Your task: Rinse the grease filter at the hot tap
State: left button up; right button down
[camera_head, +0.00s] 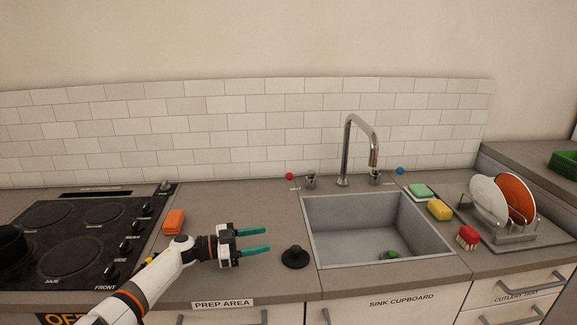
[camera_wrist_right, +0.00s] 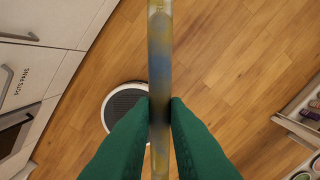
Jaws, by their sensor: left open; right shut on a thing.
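My right gripper (camera_wrist_right: 160,110) is shut on a thin, upright piece, seen edge-on, with yellow stains and a blue-grey sheen; I take it to be the grease filter (camera_wrist_right: 160,55). It is held over the wooden floor, and its face is hidden. Neither shows in the head view. The chrome tap (camera_head: 347,150) arches over the grey sink (camera_head: 312,225). A red marker (camera_head: 289,176) and a knob (camera_head: 311,181) are left of the tap; a blue marker (camera_head: 400,170) and another knob are right. My left gripper (camera_head: 252,241) is open and empty above the prep area.
A black plug (camera_head: 295,257) stands left of the sink, a green thing (camera_head: 389,255) lies inside. An orange block (camera_head: 174,221) sits beside the hob (camera_head: 75,230). Sponges, a red brush (camera_head: 467,237) and a plate rack (camera_head: 512,238) stand right. Cabinets flank the floor in the wrist view.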

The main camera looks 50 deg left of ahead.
aim_at(311, 173)
jog(key=i+j, duration=0.25)
jog(key=j, duration=0.15)
jog(key=i+j, duration=0.25)
jog(key=j, duration=0.2)
jog(key=i+j, duration=0.2)
jog(key=j, duration=0.2)
